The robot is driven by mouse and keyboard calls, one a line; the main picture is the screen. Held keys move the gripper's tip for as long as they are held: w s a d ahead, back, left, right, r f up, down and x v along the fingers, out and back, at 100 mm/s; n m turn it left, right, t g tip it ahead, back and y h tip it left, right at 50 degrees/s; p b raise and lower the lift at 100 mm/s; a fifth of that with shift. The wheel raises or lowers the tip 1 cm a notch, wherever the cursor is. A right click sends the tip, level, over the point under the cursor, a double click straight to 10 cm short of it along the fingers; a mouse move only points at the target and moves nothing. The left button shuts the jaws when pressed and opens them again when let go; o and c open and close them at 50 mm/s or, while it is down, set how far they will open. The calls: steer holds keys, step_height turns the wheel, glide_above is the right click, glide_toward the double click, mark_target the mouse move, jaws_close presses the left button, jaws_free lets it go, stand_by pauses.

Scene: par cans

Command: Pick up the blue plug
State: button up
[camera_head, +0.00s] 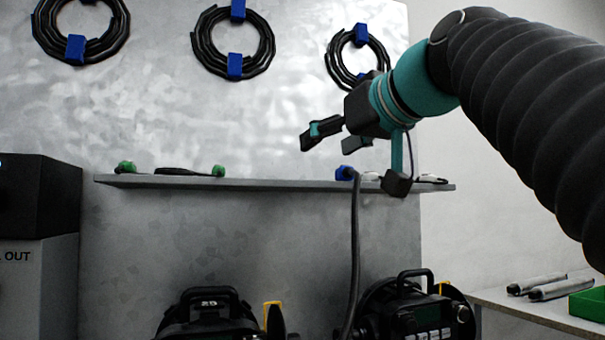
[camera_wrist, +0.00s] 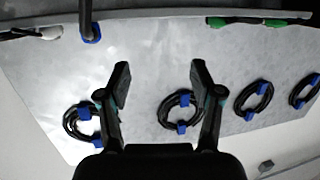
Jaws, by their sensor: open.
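The blue plug (camera_head: 344,173) sits at the edge of the grey wall shelf (camera_head: 280,185), with a black cable hanging down from it. In the wrist view the blue plug (camera_wrist: 91,34) is near the top, left of the fingers. My gripper (camera_head: 330,141) is open and empty, a little above the plug and the shelf in the head view. In the wrist view both fingers of my gripper (camera_wrist: 160,72) stand apart with only the wall between and behind them.
Green plugs (camera_head: 218,171) on a dark cable lie on the shelf's left part. A white connector (camera_head: 371,176) lies right of the blue plug. Cable coils (camera_head: 233,42) with blue ties hang above. Black par cans (camera_head: 420,312) stand below. The shelf's middle is clear.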

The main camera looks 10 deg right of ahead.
steer(key=a+f+n+g, duration=0.1)
steer(key=a+f, duration=0.3)
steer(key=a, duration=0.1)
steer(key=m+t+h+b, duration=0.1)
steer(key=m+t+h, duration=0.2)
steer(key=m+h, duration=0.6)
glide_toward(347, 166)
steer(key=shift+n+h, duration=0.3)
steer(key=shift+n, duration=0.2)
steer(key=x, duration=0.3)
steer(key=p+x, duration=0.1)
steer(key=x, duration=0.2)
steer(key=shift+w+a+f, duration=0.1)
steer(key=shift+w+f, duration=0.1)
steer(key=shift+w, duration=0.25)
steer(key=shift+r+p+x, duration=0.2)
steer(key=shift+p+x, duration=0.3)
steer(key=shift+x, duration=0.85)
steer(key=shift+r+p+x, duration=0.2)
steer(key=shift+p+x, duration=0.25)
steer(key=shift+x, duration=0.9)
steer(key=shift+a, duration=0.15)
jaws_close()
